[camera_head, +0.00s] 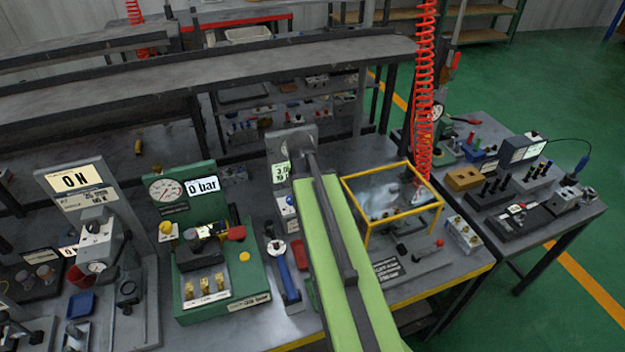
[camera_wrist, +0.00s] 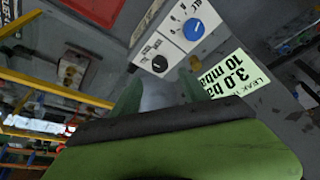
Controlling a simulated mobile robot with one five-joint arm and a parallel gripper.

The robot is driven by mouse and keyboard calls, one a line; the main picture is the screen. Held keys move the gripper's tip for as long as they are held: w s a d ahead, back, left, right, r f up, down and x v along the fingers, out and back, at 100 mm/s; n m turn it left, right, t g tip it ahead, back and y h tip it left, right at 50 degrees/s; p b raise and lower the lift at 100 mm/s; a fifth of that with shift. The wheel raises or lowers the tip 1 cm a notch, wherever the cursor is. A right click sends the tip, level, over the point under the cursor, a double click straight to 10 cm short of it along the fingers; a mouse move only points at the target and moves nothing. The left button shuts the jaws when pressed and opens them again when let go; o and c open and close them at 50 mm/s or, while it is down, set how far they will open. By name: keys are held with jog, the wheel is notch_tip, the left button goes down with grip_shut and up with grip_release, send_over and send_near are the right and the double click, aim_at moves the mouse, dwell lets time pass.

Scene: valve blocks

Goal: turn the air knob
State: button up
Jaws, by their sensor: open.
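A white control box (camera_wrist: 175,32) shows in the wrist view. It carries a round blue knob (camera_wrist: 194,28) and a round black knob (camera_wrist: 155,65). I cannot read which one is labelled air. In the head view the box (camera_head: 287,211) stands left of my green arm, with a blue knob on its upper part. My gripper (camera_wrist: 162,92) is open in the wrist view, below the black knob and apart from it in the picture. Its fingers are partly hidden by my green and black wrist part. In the head view the gripper is hard to make out beyond the arm.
A pale display reading 3.0 ba (camera_wrist: 237,72) is right of the knobs. A yellow-framed clear box (camera_head: 393,205) stands right of my arm, under a red coiled hose (camera_head: 424,90). A green 0 bar gauge station (camera_head: 215,240) stands to the left.

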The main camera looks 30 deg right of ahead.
jog(key=p+v, duration=0.8)
jog(key=v, duration=0.2)
jog(key=shift+r, duration=0.35)
jog(key=shift+s+a, duration=0.1)
